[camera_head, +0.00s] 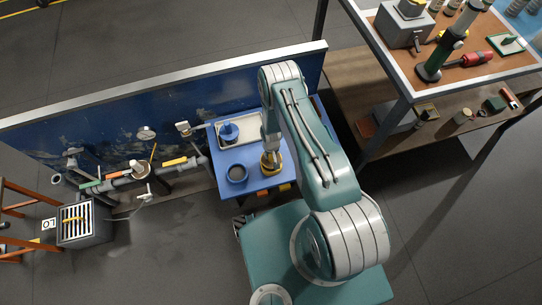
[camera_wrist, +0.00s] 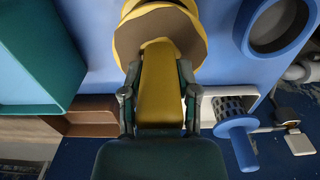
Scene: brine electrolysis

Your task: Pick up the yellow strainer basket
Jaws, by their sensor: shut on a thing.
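The yellow strainer basket (camera_head: 271,163) is at my gripper (camera_head: 269,148), over the right part of the blue table (camera_head: 254,187). In the wrist view, its round yellow and brown body (camera_wrist: 160,30) is at the top, and a yellow handle (camera_wrist: 160,95) runs down from it. My gripper (camera_wrist: 159,72) is shut on this handle, with one dark finger on each side. The inside of the basket is not clear. I cannot tell whether the basket touches the table.
A blue round cup (camera_head: 237,173) stands left of the basket. A white tray (camera_head: 250,139) with a blue-handled piece (camera_head: 229,131) lies behind it. A blue wall panel (camera_head: 110,125) with pipes runs along the back left. A workbench (camera_head: 405,88) stands at the right.

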